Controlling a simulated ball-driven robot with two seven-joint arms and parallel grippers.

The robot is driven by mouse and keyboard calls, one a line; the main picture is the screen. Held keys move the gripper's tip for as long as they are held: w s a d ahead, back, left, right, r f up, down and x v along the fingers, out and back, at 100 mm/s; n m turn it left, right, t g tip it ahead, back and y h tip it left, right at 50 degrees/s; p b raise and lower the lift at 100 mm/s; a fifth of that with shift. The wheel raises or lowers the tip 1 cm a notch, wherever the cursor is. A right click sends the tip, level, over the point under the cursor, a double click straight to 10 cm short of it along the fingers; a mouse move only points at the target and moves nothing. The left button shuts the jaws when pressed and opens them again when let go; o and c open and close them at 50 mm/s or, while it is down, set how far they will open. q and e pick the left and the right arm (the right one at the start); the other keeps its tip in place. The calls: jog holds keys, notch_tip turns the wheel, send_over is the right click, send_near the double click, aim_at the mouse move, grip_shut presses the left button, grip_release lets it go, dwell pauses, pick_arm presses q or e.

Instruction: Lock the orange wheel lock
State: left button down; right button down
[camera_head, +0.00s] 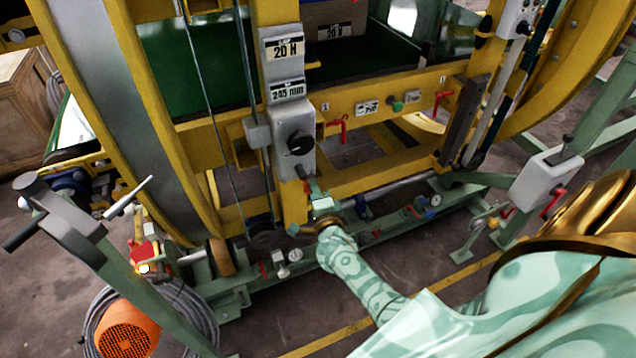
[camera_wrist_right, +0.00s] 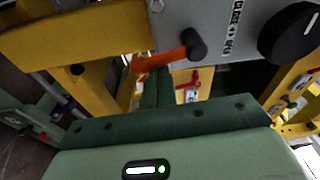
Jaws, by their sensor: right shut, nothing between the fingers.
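An orange lever (camera_wrist_right: 160,60) with a black knob (camera_wrist_right: 194,43) at its right end shows in the right wrist view, under the grey control box (camera_wrist_right: 235,20). I take this lever for the orange wheel lock. In the head view it is small and mostly hidden, a red-orange bit (camera_head: 302,172) below the grey box (camera_head: 293,135). My right gripper (camera_head: 315,188) is shut and empty, just below the box. In the right wrist view its green fingers (camera_wrist_right: 157,92) point up close to the lever; I cannot tell whether they touch it. My left gripper is not in view.
A yellow upright and cross beam (camera_head: 375,97) surround the box, with red handles (camera_head: 337,125) to its right. A green base rail (camera_head: 400,215) with fittings runs below. A green post with a grey lever (camera_head: 60,215) and an orange motor (camera_head: 127,332) stand at left.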

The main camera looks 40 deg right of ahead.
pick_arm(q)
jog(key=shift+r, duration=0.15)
pick_arm(e)
jog(key=shift+w+a+f+m, duration=0.1)
jog(key=shift+a+m, duration=0.15)
jog(key=shift+m, duration=0.45)
